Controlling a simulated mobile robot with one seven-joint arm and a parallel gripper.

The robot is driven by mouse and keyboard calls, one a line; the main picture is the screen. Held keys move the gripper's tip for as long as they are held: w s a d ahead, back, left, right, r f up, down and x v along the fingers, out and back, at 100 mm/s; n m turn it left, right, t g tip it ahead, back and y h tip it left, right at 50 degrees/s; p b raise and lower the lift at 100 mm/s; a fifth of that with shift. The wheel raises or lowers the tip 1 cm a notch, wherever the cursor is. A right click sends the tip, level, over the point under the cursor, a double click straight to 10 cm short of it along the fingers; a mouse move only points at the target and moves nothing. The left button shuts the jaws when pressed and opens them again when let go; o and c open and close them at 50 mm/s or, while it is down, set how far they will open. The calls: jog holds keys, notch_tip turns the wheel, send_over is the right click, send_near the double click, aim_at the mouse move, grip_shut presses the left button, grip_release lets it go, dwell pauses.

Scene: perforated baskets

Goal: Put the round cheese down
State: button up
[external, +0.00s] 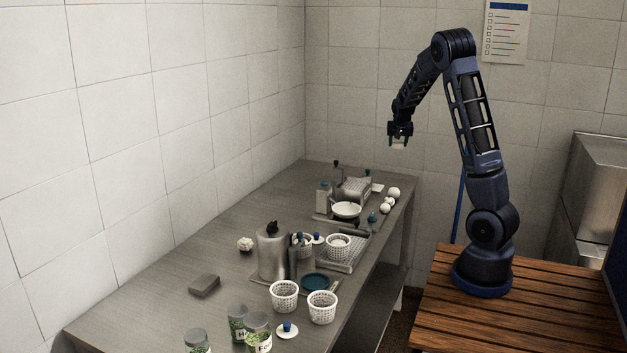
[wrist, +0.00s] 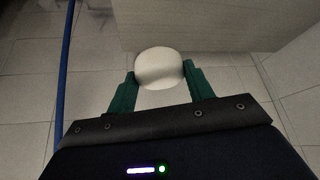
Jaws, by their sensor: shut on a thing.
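The round cheese (wrist: 159,68) is a pale, smooth, thick disc in the wrist view. My gripper (wrist: 160,80) is shut on it, with one green finger on each side. In the external view my gripper (external: 399,141) is high in the air, above and beyond the far right end of the steel table, with the pale cheese (external: 398,146) just showing below the fingers. The cheese touches no surface.
The steel table (external: 170,290) holds several white perforated baskets (external: 322,307), a metal canister (external: 272,252), jars (external: 257,333) and a white bowl (external: 346,210). White round things (external: 393,193) lie near its far right edge. The table's left side is mostly clear.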

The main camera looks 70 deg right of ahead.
jog(key=w+d+m+g, duration=0.1)
jog(key=w+d+m, duration=0.1)
jog(key=w+d, duration=0.45)
jog(key=f, duration=1.3)
jog(key=a+f, duration=0.1)
jog(key=f, duration=0.6)
jog(key=shift+w, duration=0.2)
jog(key=o, duration=1)
